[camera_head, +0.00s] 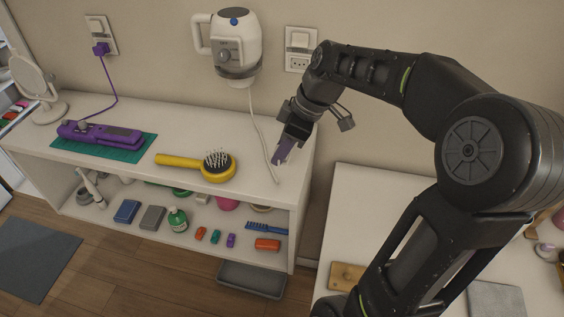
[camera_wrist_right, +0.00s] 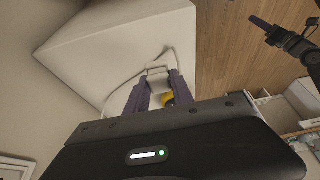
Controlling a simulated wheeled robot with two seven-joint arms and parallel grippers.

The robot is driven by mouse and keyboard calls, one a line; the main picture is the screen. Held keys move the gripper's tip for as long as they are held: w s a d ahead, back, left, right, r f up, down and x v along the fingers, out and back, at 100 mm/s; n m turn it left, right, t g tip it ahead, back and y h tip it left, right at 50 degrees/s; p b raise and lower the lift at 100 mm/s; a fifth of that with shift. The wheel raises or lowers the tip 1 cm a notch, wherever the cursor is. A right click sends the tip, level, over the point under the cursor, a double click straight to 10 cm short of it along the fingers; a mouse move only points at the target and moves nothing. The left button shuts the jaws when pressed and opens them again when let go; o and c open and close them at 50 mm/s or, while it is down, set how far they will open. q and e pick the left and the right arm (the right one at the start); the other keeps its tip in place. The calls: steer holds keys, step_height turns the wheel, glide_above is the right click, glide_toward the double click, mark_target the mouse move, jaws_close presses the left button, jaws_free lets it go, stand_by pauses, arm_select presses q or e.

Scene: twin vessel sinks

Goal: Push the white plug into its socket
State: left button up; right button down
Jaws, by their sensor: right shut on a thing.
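The white plug (camera_wrist_right: 157,74) is between the purple fingers of my right gripper (camera_wrist_right: 155,88), which is shut on it. In the head view this gripper (camera_head: 284,152) is over the right end of the white counter, pointing down, and the plug cannot be made out. The white cord (camera_head: 262,135) hangs from the wall-mounted hair dryer (camera_head: 236,45) onto the counter. A wall socket plate (camera_head: 299,50) is above and behind the gripper, apart from it. A dark arm end, seemingly my left gripper (camera_wrist_right: 265,27), shows at the wrist view's upper right; its jaw state is unclear.
The counter (camera_head: 150,118) holds a yellow hairbrush (camera_head: 195,164) and a purple straightener (camera_head: 100,134) on a green mat. The straightener's purple plug (camera_head: 101,48) is in the left wall socket. A mirror (camera_head: 36,85) stands far left. A second white surface (camera_head: 365,205) is at right.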

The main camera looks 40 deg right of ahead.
step_height(320, 180, up, 4)
steer(key=shift+r, duration=0.2)
arm_select(q)
steer(key=shift+f, duration=0.15)
arm_select(e)
steer(key=shift+f, duration=0.1)
stand_by(0.3)
